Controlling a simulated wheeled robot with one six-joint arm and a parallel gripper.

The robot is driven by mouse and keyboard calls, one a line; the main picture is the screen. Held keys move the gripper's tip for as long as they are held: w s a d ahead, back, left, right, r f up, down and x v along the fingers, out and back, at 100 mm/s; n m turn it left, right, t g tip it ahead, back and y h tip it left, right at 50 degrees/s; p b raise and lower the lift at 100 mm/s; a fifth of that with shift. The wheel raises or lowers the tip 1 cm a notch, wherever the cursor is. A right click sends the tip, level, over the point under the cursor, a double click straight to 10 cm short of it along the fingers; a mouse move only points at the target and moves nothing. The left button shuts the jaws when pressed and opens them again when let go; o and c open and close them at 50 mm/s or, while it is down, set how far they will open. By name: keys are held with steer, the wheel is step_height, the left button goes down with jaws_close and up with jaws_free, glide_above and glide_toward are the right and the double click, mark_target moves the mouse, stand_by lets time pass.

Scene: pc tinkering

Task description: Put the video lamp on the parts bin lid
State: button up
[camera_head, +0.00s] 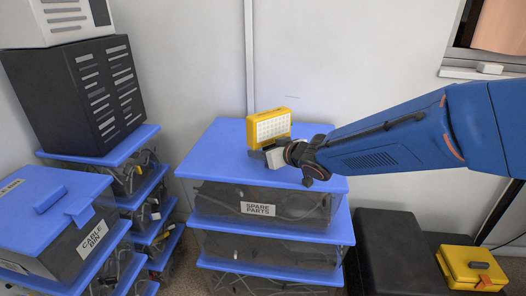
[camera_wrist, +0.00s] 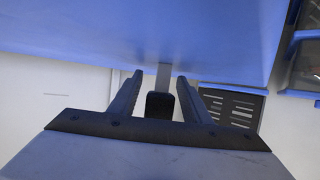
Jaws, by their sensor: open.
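The video lamp (camera_head: 270,127), yellow with a white grid of lights, is upright at the blue parts bin lid (camera_head: 215,152) on the SPARE PARTS stack. Its base is partly hidden by my gripper, so its contact with the lid is hard to see. My gripper (camera_head: 264,156) is right at the lamp's lower part, low over the lid. In the wrist view its two dark fingers (camera_wrist: 159,82) are apart. A dark block (camera_wrist: 159,105) shows between them; I cannot tell whether it belongs to the lamp. The lid's blue surface (camera_wrist: 150,35) fills the top of that view.
More blue-lidded bins stand at the left, including CABLE BIN (camera_head: 92,238), with a black vented case (camera_head: 85,95) on one stack. A yellow box (camera_head: 472,267) sits at the lower right. The wall is close behind the lid. The lid's left and front parts are clear.

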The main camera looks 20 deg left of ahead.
mark_target(269, 139)
steer(key=shift+r, duration=0.15)
steer(key=v, duration=1.2)
